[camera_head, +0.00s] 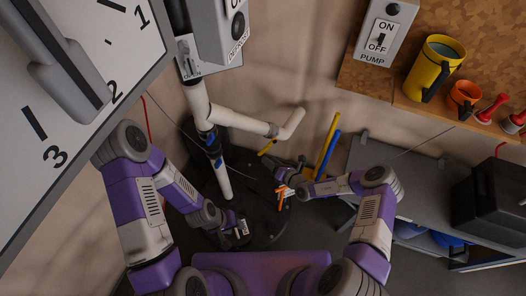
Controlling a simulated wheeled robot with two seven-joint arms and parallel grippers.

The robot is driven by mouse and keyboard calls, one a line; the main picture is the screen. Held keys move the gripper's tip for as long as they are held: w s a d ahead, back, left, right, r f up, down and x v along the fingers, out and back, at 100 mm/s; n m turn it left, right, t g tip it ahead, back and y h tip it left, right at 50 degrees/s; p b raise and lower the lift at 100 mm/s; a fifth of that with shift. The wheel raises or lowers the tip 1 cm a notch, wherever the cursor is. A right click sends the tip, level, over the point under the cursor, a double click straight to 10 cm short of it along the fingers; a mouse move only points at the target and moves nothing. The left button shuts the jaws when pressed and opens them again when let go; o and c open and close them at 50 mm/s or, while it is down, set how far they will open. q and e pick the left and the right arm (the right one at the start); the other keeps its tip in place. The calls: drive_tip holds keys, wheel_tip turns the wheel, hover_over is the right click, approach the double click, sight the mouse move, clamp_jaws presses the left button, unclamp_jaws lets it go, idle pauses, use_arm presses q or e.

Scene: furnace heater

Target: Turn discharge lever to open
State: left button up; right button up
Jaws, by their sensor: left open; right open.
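No lever is legibly marked as the discharge lever. A small yellow handle (267,148) sits by the white pipe's side branch, and blue handles (213,148) sit on the upright pipe. My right gripper (281,183) is open beside a small orange piece (282,193), below and right of the yellow handle. I cannot tell whether they touch. My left gripper (242,228) is open, lower down, over the dark round base. Nothing shows held in either. The fingers are small and dark here.
A white pipe (235,122) branches right from the upright. A pump switch plate (382,36) is at the top right. A wooden shelf holds a yellow mug (435,68) and an orange cup (464,97). A grey bench (425,165) stands right. A large dial (75,110) fills the upper left.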

sight(264, 152)
drive_tip(key=shift+m+h, duration=0.4)
drive_tip(key=shift+m, duration=0.1)
drive_tip(key=b+x, duration=0.1)
drive_tip(key=x, duration=0.1)
drive_tip(key=b+x, duration=0.1)
drive_tip(key=x, duration=0.2)
drive_tip(key=d+b+x, duration=0.1)
drive_tip(key=x, duration=0.1)
drive_tip(key=shift+w+a, duration=0.2)
drive_tip(key=shift+w, duration=0.45)
clamp_jaws()
